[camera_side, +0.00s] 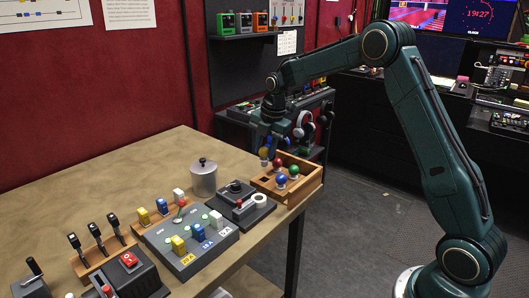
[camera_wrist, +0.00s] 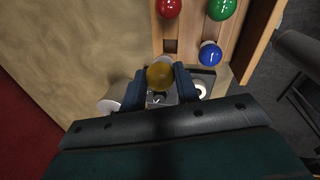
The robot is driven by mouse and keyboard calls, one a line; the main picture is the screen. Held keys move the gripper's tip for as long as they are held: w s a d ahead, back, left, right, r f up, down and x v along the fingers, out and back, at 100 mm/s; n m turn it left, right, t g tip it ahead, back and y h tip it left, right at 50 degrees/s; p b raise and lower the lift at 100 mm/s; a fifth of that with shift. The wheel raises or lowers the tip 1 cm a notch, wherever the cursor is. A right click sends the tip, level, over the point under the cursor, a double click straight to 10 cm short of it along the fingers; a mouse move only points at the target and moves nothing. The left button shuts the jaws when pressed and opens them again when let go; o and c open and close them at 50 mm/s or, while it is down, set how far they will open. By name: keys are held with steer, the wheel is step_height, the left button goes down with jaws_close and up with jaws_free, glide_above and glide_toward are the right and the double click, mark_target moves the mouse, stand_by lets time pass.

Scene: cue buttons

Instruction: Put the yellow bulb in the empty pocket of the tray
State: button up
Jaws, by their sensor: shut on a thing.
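My gripper (camera_side: 267,146) is shut on the yellow bulb (camera_side: 264,153), above the far left part of the wooden tray (camera_side: 291,195). In the wrist view the yellow bulb (camera_wrist: 160,76) sits between the two fingers of my gripper (camera_wrist: 161,84). The tray's empty pocket (camera_wrist: 170,46), a dark square, shows just beyond the bulb in the wrist view. A red bulb (camera_wrist: 168,8), a green bulb (camera_wrist: 222,8) and a blue bulb (camera_wrist: 210,54) stand in the other pockets. The yellow bulb's lower end is partly hidden in the wrist view.
A grey lidded pot (camera_side: 203,179) and a dark box with a knob and white ring (camera_side: 243,205) stand left of the tray. A grey button panel (camera_side: 188,242) and lever switches (camera_side: 98,240) are nearer the front. The table's right edge is close to the tray.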

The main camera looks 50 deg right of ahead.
mark_target(265, 165)
steer(key=shift+f, duration=0.15)
steer(key=shift+f, duration=1.65)
steer(key=shift+f, duration=1.6)
stand_by(3.0)
steer(key=o, duration=1.2)
steer(key=shift+r, duration=0.15)
